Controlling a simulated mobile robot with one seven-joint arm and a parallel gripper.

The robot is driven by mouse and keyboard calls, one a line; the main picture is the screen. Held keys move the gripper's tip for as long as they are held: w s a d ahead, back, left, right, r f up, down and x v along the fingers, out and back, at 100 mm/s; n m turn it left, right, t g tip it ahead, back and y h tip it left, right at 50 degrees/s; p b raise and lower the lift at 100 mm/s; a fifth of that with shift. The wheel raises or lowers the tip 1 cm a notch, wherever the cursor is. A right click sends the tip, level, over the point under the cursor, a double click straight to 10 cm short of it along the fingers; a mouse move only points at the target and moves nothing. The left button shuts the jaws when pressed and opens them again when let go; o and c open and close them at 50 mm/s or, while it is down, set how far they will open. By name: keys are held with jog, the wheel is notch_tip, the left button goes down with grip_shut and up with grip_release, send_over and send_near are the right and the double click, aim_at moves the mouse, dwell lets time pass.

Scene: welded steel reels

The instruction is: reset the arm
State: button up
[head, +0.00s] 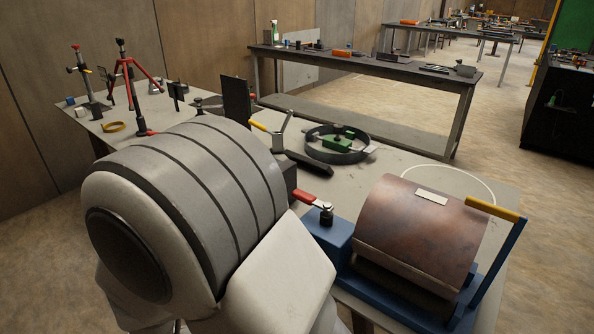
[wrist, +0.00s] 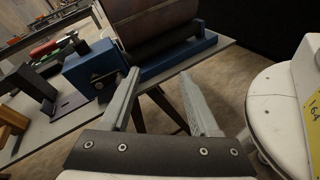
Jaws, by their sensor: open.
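My gripper (wrist: 160,78) shows in the wrist view with its two grey fingers spread apart and nothing between them. Its fingertips point toward the table edge and the blue fixture (wrist: 92,68). A gap between fingers and fixture is hard to judge. In the head view my large white and grey arm fills the left foreground, bent over the near side of the table. It hides part of the tabletop, and my gripper is not visible there. A curved brown steel plate (head: 425,232) sits on the blue fixture, right of my arm.
The fixture has a red-handled clamp (head: 308,198) and a yellow-topped blue bar (head: 496,210). On the grey table (head: 395,163) are a dark ring (head: 318,149) with a green block (head: 337,143), and a red tripod (head: 127,76). A long bench (head: 398,83) stands behind, with open floor between.

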jog(key=s+d+r+m+g+y+p, duration=0.1)
jog(key=s+d+r+m+y+p, duration=0.1)
jog(key=d+r+m+y, duration=0.4)
jog(key=s+d+r+m+g+y+p, duration=0.1)
jog(key=d+r+m+y+p, duration=0.4)
jog(key=r+m, duration=0.8)
jog(key=d+r+y, duration=0.2)
jog(key=d+r, duration=0.1)
jog(key=shift+s+d+r+m, duration=0.2)
jog(key=shift+s+r+m, duration=0.15)
jog(key=shift+s+m, duration=0.05)
